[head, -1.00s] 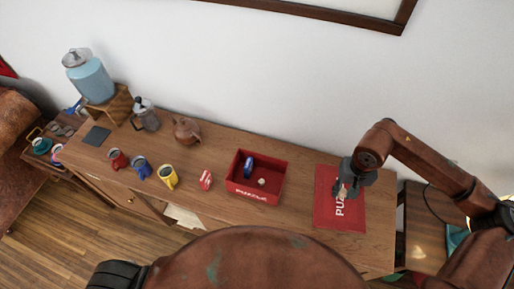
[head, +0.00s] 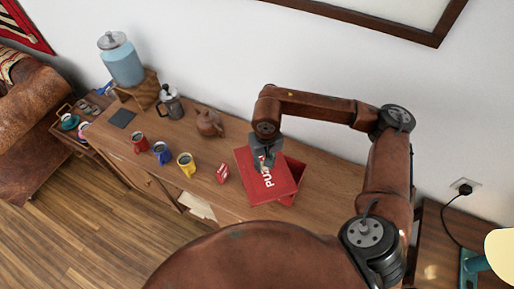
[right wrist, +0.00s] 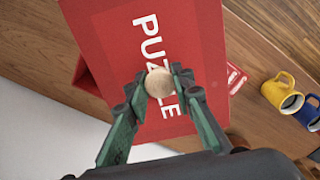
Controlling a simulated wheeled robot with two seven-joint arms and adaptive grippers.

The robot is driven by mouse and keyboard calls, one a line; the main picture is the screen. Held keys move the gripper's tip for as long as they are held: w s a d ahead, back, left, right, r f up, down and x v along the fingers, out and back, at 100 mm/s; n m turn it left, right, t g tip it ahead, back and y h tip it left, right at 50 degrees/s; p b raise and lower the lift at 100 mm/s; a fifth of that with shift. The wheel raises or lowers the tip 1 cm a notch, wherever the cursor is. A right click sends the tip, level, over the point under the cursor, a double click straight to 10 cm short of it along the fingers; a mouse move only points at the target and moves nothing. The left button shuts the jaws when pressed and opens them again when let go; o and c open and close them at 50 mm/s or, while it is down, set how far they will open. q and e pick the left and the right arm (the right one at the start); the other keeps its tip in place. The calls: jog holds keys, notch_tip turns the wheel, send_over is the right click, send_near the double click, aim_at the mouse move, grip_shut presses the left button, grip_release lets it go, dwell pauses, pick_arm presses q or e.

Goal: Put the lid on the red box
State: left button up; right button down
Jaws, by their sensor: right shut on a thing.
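The red lid (head: 268,180) with white PUZZLE lettering is over the red box (head: 292,183) on the wooden sideboard. It is turned relative to the box, and part of the box shows past its right side. My right gripper (head: 265,164) is shut on the lid's round wooden knob (right wrist: 159,83). In the right wrist view the lid (right wrist: 190,50) hides most of the box, whose red wall (right wrist: 86,78) shows at the left. I cannot tell whether lid and box touch. My left gripper is not in view.
A small red item (head: 222,173) lies left of the box. Yellow (head: 186,163), blue (head: 161,152) and red (head: 140,142) mugs stand farther left. A brown teapot (head: 209,122), moka pot (head: 171,102) and drink dispenser (head: 121,60) stand behind them. The sideboard's right part is clear.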

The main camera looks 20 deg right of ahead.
aim_at(276, 159)
jog(key=m+p, duration=0.2)
jog(key=m, duration=0.2)
jog(key=w+d+r+m+p, duration=0.1)
jog(key=m+p, duration=0.1)
jog(key=m, duration=0.2)
jog(key=d+r+m+p, duration=0.1)
jog(key=m+p, duration=0.1)
jog(key=m, duration=0.1)
jog(key=shift+w+r+m+p, duration=0.25)
jog(key=shift+m+p, duration=0.15)
jog(key=d+m+p, duration=0.1)
jog(key=m+p, duration=0.1)
jog(key=m, duration=0.2)
jog(key=d+m+p, duration=0.1)
jog(key=m+p, duration=0.1)
jog(key=m, duration=0.2)
jog(key=d+m+p, duration=0.1)
jog(key=m+p, duration=0.1)
jog(key=m, duration=0.2)
jog(key=shift+w+r, duration=0.3)
jog(key=shift+d+m+p, duration=0.3)
jog(key=shift+m+p, duration=0.15)
jog(key=shift+m, duration=0.75)
jog(key=shift+f+m, duration=0.25)
jog(key=shift+m, duration=0.05)
jog(key=shift+f+b, duration=1.2)
jog(key=shift+f, duration=1.4)
notch_tip(276, 159, down, 3)
jog(key=b, duration=0.3)
jog(key=shift+r, duration=0.1)
